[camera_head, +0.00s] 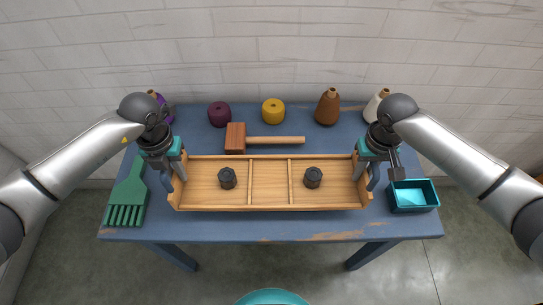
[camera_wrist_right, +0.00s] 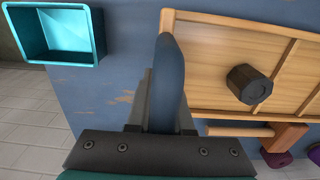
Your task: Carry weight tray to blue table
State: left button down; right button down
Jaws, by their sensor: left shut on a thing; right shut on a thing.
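The weight tray (camera_head: 270,205) is a long wooden tray with dividers, level over the blue table (camera_head: 260,228) in the head view. I cannot tell whether it touches the tabletop. Two dark weights, a left one (camera_head: 228,178) and a right one (camera_head: 313,177), sit in its outer compartments. My left gripper (camera_head: 175,180) is shut on the tray's left end. My right gripper (camera_head: 370,178) is shut on its right end. In the right wrist view the tray's end (camera_wrist_right: 168,22) is by a finger, and one weight (camera_wrist_right: 248,83) shows inside.
A wooden mallet (camera_head: 236,138) lies behind the tray. Purple (camera_head: 219,114) and yellow (camera_head: 273,111) wool skeins and a brown cone (camera_head: 327,107) stand at the back. A green comb-like tool (camera_head: 128,195) lies left; a teal bin (camera_head: 413,196) sits right. The table's front strip is clear.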

pick_arm(q)
jog(key=shift+w+r, duration=0.1)
jog(key=shift+w, duration=0.1)
pick_arm(e)
jog(key=shift+w+d+r, duration=0.1)
jog(key=shift+w, duration=0.1)
